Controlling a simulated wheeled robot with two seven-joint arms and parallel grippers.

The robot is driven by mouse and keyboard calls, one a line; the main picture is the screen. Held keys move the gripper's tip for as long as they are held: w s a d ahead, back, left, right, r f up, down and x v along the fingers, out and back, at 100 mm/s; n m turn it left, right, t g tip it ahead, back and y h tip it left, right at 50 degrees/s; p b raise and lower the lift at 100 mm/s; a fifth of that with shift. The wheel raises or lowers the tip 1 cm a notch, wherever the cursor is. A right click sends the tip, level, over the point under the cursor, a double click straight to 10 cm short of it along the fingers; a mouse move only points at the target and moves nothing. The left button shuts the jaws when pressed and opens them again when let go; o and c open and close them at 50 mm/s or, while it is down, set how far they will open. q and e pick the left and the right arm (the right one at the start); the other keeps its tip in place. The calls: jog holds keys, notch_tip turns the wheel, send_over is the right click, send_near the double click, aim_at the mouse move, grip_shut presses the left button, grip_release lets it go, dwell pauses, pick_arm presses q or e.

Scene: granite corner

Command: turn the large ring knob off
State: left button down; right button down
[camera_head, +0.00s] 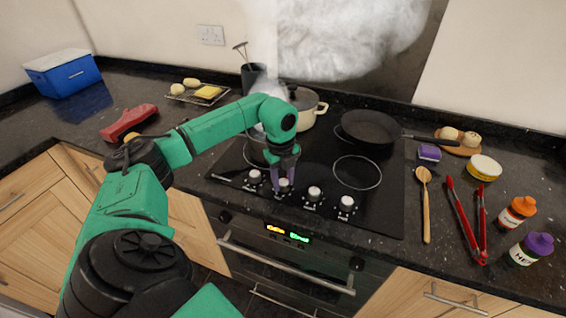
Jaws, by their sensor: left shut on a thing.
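A row of several white-topped knobs runs along the front of the black hob (395,218). My left gripper (284,181) points down over the second knob from the left (283,187) and is shut on it. Its fingers hide part of that knob. The leftmost knob (254,176), the third knob (314,194) and the rightmost knob (347,203) stand free. I cannot tell from the markings which ring each knob serves. A large ring outline (358,172) shows bare at the front right of the hob. My right gripper is out of view.
A cream pot (311,108) and a black frying pan (370,129) stand at the back of the hob. Steam or smoke (345,35) rises behind. A wooden spoon (425,205), red tongs (464,220) and bottles (531,248) lie or stand at right. A blue box (65,75) is far left.

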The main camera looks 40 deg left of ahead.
pick_arm(q)
jog(key=shift+w+r+n, duration=0.1)
jog(key=shift+r+n, duration=0.05)
jog(key=shift+n, duration=0.35)
jog(key=shift+c, duration=2.1)
grip_release()
jog(key=r+b, duration=0.1)
jog(key=r, duration=0.7)
jog(key=shift+s+r+b, duration=0.1)
jog(key=shift+s+b, duration=0.1)
jog(key=shift+b, duration=0.1)
notch_tip(320, 180, up, 6)
send_over(282, 182)
jog(key=shift+s+r+p, duration=0.15)
jog(key=shift+s+p, duration=0.15)
jog(key=shift+p, duration=0.05)
